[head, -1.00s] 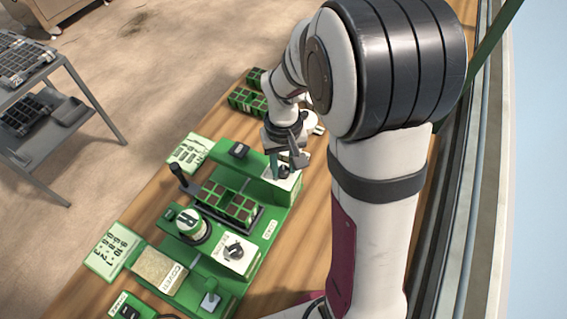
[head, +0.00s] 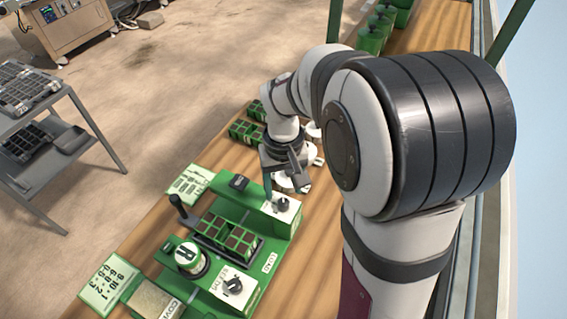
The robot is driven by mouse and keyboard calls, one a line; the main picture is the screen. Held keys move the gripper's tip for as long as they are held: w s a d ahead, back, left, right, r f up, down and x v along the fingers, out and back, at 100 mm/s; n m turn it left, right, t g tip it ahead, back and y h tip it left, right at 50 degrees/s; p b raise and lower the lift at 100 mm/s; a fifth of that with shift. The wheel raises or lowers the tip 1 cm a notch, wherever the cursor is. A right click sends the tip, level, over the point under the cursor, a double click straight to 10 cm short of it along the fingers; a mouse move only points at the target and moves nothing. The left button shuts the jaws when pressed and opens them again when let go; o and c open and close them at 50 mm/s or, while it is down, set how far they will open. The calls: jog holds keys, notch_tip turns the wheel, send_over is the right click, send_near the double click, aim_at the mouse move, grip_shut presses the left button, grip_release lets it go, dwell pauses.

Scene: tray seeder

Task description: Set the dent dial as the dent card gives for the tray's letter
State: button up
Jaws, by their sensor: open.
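My gripper (head: 286,186) is open, fingers pointing down, just above and behind a black dial (head: 283,204) on a white plate at the far right of the green seeder (head: 255,266). It looks clear of the dial, though the gap is hard to judge. A second black dial (head: 233,286) sits on a white plate nearer me; its label is partly readable. A green cell tray (head: 240,251) with dark soil lies between them. A round white disc (head: 187,254) shows the letter R. One card (head: 188,185) has small marks; another card (head: 110,282) has numbers. Neither card's text is clearly readable.
A black lever (head: 181,207) stands at the seeder's left side. More green trays (head: 246,131) lie behind on the wooden bench (head: 313,245). A grey cart (head: 42,140) stands on the floor at left. My arm hides much of the bench at right.

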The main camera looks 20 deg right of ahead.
aim_at(283, 202)
notch_tip(283, 202, up, 11)
jog(key=shift+r, duration=0.15)
jog(key=s+a+f+m+y, duration=0.1)
jog(key=s+a+f+m, duration=0.1)
jog(key=s, duration=0.8)
jog(key=s+a+f+m, duration=0.2)
jog(key=s+a+f, duration=0.1)
jog(key=s, duration=0.7)
jog(key=shift+s+a+f+m+y, duration=0.25)
jog(key=shift+a+m+y, duration=0.05)
jog(key=shift+y, duration=0.1)
